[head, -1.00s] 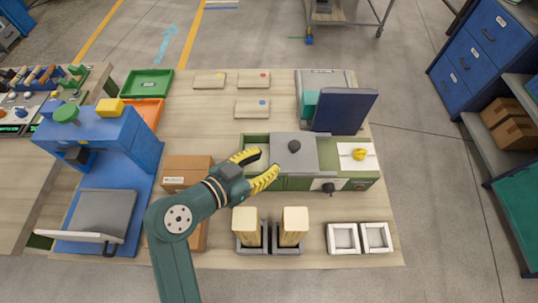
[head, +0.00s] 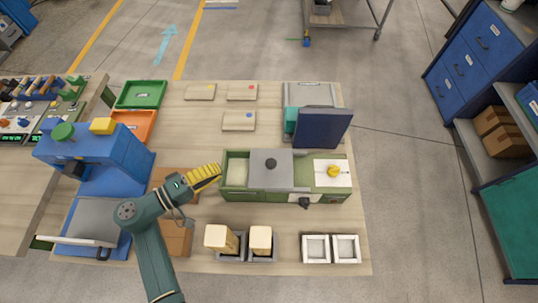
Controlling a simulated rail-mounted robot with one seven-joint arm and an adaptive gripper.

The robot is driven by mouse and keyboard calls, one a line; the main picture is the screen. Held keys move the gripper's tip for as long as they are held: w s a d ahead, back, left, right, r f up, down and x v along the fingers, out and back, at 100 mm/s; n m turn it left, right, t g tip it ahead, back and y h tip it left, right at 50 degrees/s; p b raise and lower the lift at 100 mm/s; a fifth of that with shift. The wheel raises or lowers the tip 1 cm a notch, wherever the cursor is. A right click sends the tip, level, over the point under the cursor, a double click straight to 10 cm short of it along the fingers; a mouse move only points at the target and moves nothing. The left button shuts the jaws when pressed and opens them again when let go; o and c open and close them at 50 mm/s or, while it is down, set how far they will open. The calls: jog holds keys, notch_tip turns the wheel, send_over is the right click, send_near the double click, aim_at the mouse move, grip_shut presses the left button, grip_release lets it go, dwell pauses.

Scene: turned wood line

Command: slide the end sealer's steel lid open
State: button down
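The end sealer (head: 325,183) is a long green box on the wooden table. Its flat steel lid (head: 260,182) covers the middle of the box and has a dark round knob (head: 271,163) on top. A pale interior (head: 237,170) shows left of the lid. My gripper (head: 215,175), with yellow ribbed fingers, is just left of the sealer's left end, apart from the lid and knob. The fingers overlap in this view, so their opening is unclear. Nothing shows held in them.
A dark blue panel (head: 323,130) stands behind the sealer. A white plate with a yellow knob (head: 334,171) is on its right part. Wooden blocks (head: 221,238) in grey holders and white square trays (head: 316,248) stand in front. A blue machine (head: 100,155) is left.

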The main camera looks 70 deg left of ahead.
aim_at(258, 166)
jog(key=x, duration=0.3)
jog(key=d+x, duration=0.1)
jog(key=x, duration=0.3)
jog(key=d+x, duration=0.1)
jog(key=x, duration=0.2)
jog(key=shift+w+d+f, duration=0.15)
jog(key=shift+w+f, duration=0.05)
jog(key=shift+w, duration=0.5)
jog(key=shift+w+d, duration=0.1)
jog(key=shift+w, duration=0.3)
